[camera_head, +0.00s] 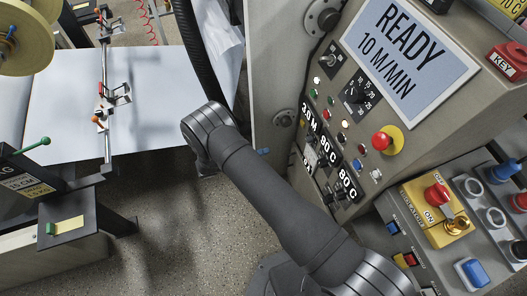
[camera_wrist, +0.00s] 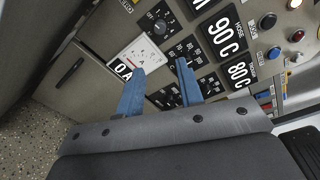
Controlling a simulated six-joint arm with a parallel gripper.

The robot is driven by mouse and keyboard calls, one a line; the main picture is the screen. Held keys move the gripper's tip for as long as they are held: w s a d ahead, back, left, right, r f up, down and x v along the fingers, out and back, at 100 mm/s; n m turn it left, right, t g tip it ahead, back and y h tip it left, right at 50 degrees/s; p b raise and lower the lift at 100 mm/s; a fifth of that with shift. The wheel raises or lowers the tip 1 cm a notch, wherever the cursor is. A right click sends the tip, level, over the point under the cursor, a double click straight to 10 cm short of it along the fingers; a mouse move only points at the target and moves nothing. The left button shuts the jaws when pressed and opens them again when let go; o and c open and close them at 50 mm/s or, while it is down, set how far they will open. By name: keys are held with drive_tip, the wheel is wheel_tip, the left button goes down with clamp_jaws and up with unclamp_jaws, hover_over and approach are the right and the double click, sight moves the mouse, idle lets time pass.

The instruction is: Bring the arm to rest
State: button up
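My arm (camera_head: 285,195) crosses the middle of the head view, bent at a dark joint in front of the machine. In the wrist view my gripper (camera_wrist: 160,67) has two blue fingers standing apart with nothing between them. Behind the fingertips is the control panel (camera_wrist: 180,22) with knobs, a small meter and displays reading 90 C and 80 C. I cannot tell whether the fingertips touch the panel. In the head view my gripper is mostly hidden behind my arm.
The machine's screen (camera_head: 410,50) reads READY 10 M/MIN. A red mushroom button (camera_head: 381,141) and a yellow switch box (camera_head: 437,207) are on the right. A white sheet (camera_head: 165,100) runs at the left, under a metal bar (camera_head: 105,80). Speckled floor (camera_head: 185,235) is open below.

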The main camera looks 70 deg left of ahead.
sight(307, 141)
drive_tip(key=w, duration=1.1)
drive_tip(key=w+f, duration=0.1)
drive_tip(key=w, duration=0.5)
drive_tip(key=shift+w+d, duration=0.25)
drive_tip(key=s+r, duration=0.1)
drive_tip(key=s, duration=1.6)
drive_tip(key=w, duration=1.1)
drive_tip(key=w+f, duration=0.1)
drive_tip(key=w, duration=0.5)
drive_tip(key=shift+w, duration=0.1)
drive_tip(key=m, duration=0.4)
drive_tip(key=m+y, duration=0.1)
drive_tip(key=m, duration=0.7)
drive_tip(key=shift+m, duration=0.3)
drive_tip(key=shift+m+y, duration=0.3)
drive_tip(key=shift+m, duration=1.6)
